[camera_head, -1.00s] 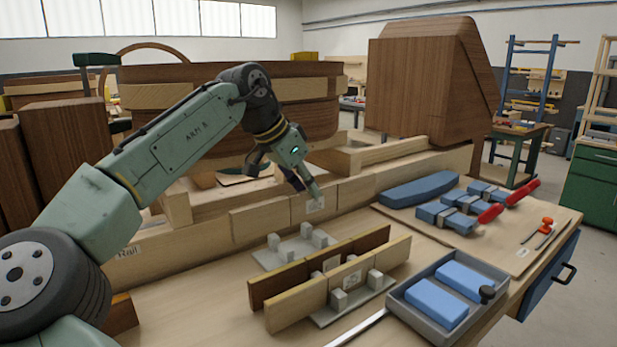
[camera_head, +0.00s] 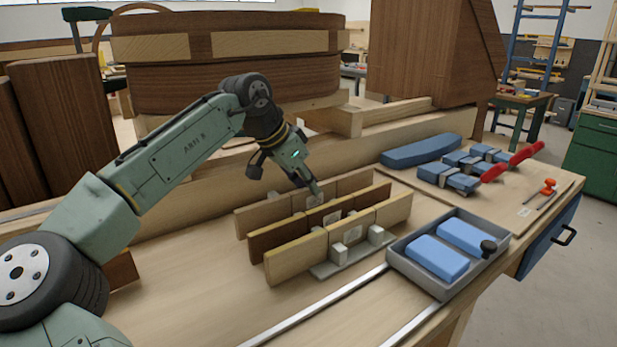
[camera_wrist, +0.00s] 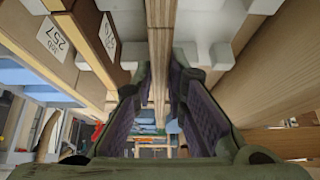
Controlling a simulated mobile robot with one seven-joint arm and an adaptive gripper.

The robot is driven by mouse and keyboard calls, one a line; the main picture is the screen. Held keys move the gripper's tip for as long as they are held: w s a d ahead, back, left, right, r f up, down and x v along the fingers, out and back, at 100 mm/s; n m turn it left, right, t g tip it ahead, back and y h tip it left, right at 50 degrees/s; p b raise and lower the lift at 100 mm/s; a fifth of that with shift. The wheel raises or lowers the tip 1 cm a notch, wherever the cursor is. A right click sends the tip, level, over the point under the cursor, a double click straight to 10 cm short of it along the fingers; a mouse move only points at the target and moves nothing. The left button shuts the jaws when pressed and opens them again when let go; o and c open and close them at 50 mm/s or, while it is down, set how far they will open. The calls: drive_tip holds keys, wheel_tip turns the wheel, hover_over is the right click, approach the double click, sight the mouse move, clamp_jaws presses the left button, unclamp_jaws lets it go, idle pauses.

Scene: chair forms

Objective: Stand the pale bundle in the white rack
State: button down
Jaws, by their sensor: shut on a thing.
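The pale bundle (camera_head: 268,218), a thin upright set of light boards with a white label, stands on its long edge behind a dark bundle. My gripper (camera_head: 314,189) reaches down to its top middle and is shut on it. In the wrist view the pale bundle (camera_wrist: 160,40) runs between my two fingers, with white rack parts (camera_wrist: 211,32) on both sides. Whether the bundle touches the base cannot be told.
A dark brown bundle (camera_head: 290,231) and a front pale bundle (camera_head: 290,262) stand close in front, parallel to the held one. A grey tray (camera_head: 403,276) with blue blocks is at right. A long wooden beam (camera_head: 190,220) lies behind. The bench's left front is clear.

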drive_tip(key=shift+f, duration=0.35)
drive_tip(key=shift+f, duration=0.3)
idle(0.4)
drive_tip(key=c, duration=1.5)
unclamp_jaws()
drive_tip(key=shift+c, duration=0.2)
